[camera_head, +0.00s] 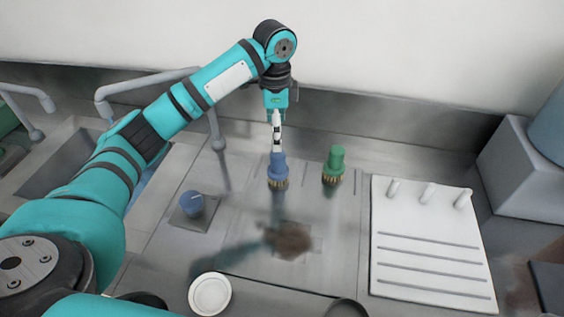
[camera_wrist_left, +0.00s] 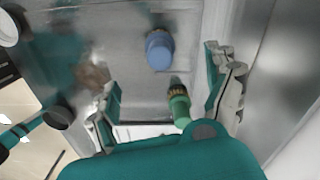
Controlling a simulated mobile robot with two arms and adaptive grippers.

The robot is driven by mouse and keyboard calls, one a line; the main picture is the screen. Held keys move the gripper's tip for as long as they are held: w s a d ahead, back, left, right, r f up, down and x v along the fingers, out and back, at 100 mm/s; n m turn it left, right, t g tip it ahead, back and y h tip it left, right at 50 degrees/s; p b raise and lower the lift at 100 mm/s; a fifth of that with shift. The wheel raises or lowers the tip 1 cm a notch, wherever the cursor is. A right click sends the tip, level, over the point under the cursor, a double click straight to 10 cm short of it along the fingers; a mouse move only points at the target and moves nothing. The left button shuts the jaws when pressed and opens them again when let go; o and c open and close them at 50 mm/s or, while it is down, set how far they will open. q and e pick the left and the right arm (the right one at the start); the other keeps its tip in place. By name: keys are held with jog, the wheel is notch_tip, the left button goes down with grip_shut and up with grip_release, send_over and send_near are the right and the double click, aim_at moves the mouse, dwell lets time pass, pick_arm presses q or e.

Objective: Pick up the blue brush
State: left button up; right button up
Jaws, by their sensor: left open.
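The blue brush (camera_head: 278,168) stands upright, bristles down, on the steel counter in the head view. My left gripper (camera_head: 277,143) points down and overlaps the top of the brush in that view. In the left wrist view, the two fingers of my left gripper (camera_wrist_left: 160,88) are spread apart. There the blue brush (camera_wrist_left: 160,50) shows beyond the fingertips, not clasped. I cannot tell the exact gap. My right gripper is not in view.
A green brush (camera_head: 335,164) stands close to the right of the blue one. A blue knob-like object (camera_head: 192,203) sits on a plate to the left. A white rack with pegs (camera_head: 430,250) lies at right, a white round dish (camera_head: 210,294) in front. A steel wall is behind.

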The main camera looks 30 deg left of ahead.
aim_at(276, 154)
pick_arm(q)
notch_tip(276, 154, down, 8)
jog(key=shift+f+p, duration=0.2)
jog(key=shift+p, duration=0.35)
jog(key=shift+f, duration=0.5)
jog(key=shift+s+f, duration=0.1)
jog(key=shift+f, duration=0.25)
notch_tip(276, 154, down, 4)
jog(key=shift+f+p, duration=0.25)
jog(key=shift+p, duration=0.5)
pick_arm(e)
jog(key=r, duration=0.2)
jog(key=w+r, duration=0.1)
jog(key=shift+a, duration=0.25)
pick_arm(q)
jog(key=shift+c, duration=0.3)
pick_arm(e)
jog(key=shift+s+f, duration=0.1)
pick_arm(q)
jog(key=c, duration=1.3)
jog(key=shift+o, duration=0.2)
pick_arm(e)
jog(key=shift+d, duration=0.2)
